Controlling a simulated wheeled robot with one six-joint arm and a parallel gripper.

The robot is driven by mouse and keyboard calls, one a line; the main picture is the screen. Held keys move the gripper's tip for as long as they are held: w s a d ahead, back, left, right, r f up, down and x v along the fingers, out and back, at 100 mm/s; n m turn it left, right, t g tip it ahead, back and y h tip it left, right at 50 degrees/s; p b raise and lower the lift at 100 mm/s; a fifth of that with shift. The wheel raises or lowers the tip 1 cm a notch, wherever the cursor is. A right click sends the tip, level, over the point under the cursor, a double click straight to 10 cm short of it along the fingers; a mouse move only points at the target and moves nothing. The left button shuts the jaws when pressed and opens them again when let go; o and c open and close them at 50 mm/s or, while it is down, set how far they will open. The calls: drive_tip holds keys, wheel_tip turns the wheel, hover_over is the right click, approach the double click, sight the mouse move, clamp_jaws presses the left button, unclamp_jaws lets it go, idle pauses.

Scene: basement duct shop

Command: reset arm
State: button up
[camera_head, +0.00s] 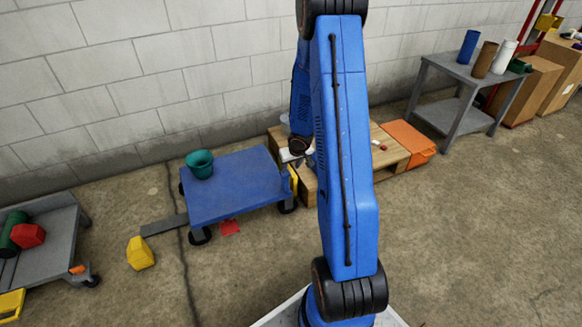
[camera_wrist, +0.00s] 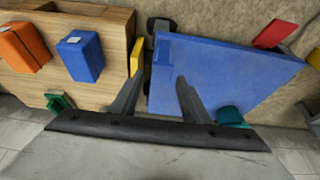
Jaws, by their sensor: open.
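My blue arm (camera_head: 345,150) is raised and bent across the middle of the head view. Its far end reaches down near the right edge of the blue cart (camera_head: 235,185), beside the low wooden table (camera_head: 385,155). In the wrist view my gripper (camera_wrist: 157,92) has its two dark fingers spread apart with nothing between them. The blue cart top (camera_wrist: 215,75) lies beyond the fingers, toward the right. The arm hides part of the wooden table in the head view.
A teal pot (camera_head: 200,164) stands on the blue cart. A blue block (camera_wrist: 82,56) and an orange block (camera_wrist: 24,46) are at the wooden table. A yellow object (camera_head: 140,253) and a red piece (camera_head: 229,227) lie on the floor.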

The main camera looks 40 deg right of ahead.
idle(0.4)
drive_tip(key=s+a+r+h, duration=0.1)
drive_tip(key=s+a+r, duration=0.2)
drive_tip(key=r, duration=0.6)
drive_tip(key=s+a+r+h, duration=0.1)
drive_tip(key=s+a+r, duration=0.2)
drive_tip(key=r, duration=0.6)
drive_tip(key=s+a+r+h, duration=0.1)
drive_tip(key=s+a+r, duration=0.15)
drive_tip(key=r, duration=0.55)
drive_tip(key=s+a+r+y, duration=0.1)
drive_tip(key=s+a+r, duration=0.2)
drive_tip(key=s+a, duration=0.2)
drive_tip(key=s+a+r+n+y, duration=0.1)
drive_tip(key=s+a+r, duration=0.3)
drive_tip(key=s, duration=0.8)
drive_tip(key=s+a+r+n+y, duration=0.1)
drive_tip(key=s+a+r+y, duration=0.1)
drive_tip(key=s+a, duration=0.5)
drive_tip(key=shift+s+a+r, duration=0.2)
drive_tip(key=shift+s+r, duration=0.55)
drive_tip(key=shift+c, duration=0.3)
